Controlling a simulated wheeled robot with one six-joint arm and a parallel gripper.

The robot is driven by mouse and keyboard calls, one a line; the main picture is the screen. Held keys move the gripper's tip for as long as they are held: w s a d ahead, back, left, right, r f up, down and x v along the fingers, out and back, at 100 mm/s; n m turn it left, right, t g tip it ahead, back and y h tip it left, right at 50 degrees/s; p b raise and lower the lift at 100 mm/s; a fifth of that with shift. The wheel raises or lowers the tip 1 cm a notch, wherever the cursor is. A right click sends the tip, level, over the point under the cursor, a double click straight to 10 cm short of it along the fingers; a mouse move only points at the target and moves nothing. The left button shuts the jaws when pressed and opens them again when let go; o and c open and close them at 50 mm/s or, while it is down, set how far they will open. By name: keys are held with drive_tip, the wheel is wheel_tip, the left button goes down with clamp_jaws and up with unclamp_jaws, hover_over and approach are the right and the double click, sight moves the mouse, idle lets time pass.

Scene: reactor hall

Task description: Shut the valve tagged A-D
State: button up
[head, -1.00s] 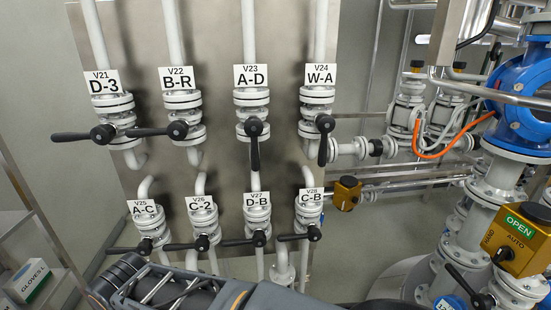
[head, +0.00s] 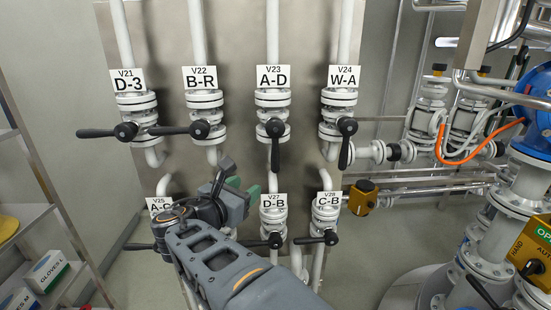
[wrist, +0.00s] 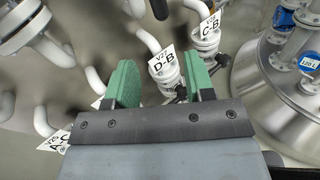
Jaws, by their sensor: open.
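The valve tagged A-D (head: 273,100) is in the upper row in the head view, third from the left, with its tag V23 above it. Its black lever (head: 275,150) points straight down, in line with its vertical pipe. My gripper (head: 250,190) is below and left of this lever, apart from it, in front of the lower row. In the wrist view my gripper (wrist: 162,78) has its two green fingers spread with nothing between them. A black lever end (wrist: 160,8) shows at the top edge there; I cannot tell whose it is.
Valves D-3 (head: 130,105) and B-R (head: 204,103) have sideways levers; W-A (head: 340,103) has its lever down. Below, D-B (head: 273,222) and C-B (head: 326,222) stand close to my gripper. My arm hides C-2. A shelf (head: 35,240) stands at left.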

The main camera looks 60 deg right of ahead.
sight(273, 159)
drive_tip(key=shift+n+h, duration=0.6)
drive_tip(key=d, duration=0.4)
drive_tip(key=d+r+p, duration=0.1)
drive_tip(key=d, duration=0.4)
drive_tip(key=d+r, duration=0.1)
drive_tip(key=d, duration=0.4)
drive_tip(key=shift+w+d, duration=0.2)
drive_tip(key=shift+c, duration=0.4)
clamp_jaws()
